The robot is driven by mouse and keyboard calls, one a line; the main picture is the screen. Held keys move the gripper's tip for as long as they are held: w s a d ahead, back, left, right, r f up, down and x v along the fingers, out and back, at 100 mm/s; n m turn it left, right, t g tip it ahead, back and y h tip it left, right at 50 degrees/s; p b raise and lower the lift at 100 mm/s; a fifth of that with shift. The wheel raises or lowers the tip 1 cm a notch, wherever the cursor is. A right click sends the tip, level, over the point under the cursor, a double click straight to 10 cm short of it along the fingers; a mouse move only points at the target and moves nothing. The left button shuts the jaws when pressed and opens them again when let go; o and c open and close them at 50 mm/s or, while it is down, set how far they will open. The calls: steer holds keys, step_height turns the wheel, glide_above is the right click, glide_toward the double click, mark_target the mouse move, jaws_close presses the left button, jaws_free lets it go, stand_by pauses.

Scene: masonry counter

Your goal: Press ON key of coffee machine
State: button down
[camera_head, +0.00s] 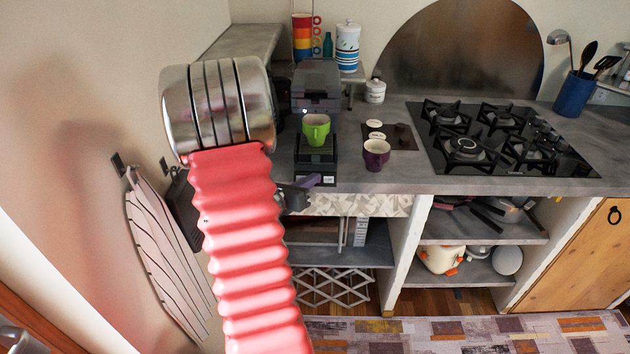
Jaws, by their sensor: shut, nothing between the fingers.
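The coffee machine (317,80) is a dark grey and black unit standing on the counter near the left wall. A green cup (316,130) sits at its front on the black lower part. The ON key is too small to tell apart.
A purple cup (376,153) stands right of the machine, near small lidded pots. A gas hob (500,138) fills the counter's right part. Stacked coloured cups (302,38) and a striped canister (347,45) stand behind. A striped towel (160,250) hangs on the left wall.

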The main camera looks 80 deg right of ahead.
steer(key=shift+s+a+r, duration=0.1)
steer(key=shift+a+r, duration=0.2)
steer(key=shift+r, duration=0.1)
steer(key=shift+r, duration=0.1)
steer(key=shift+s+a+r, duration=0.2)
steer(key=shift+a+r, duration=0.75)
steer(key=shift+r, duration=0.15)
steer(key=shift+s+a+r, duration=0.2)
steer(key=shift+a+r, duration=0.75)
steer(key=shift+r, duration=0.15)
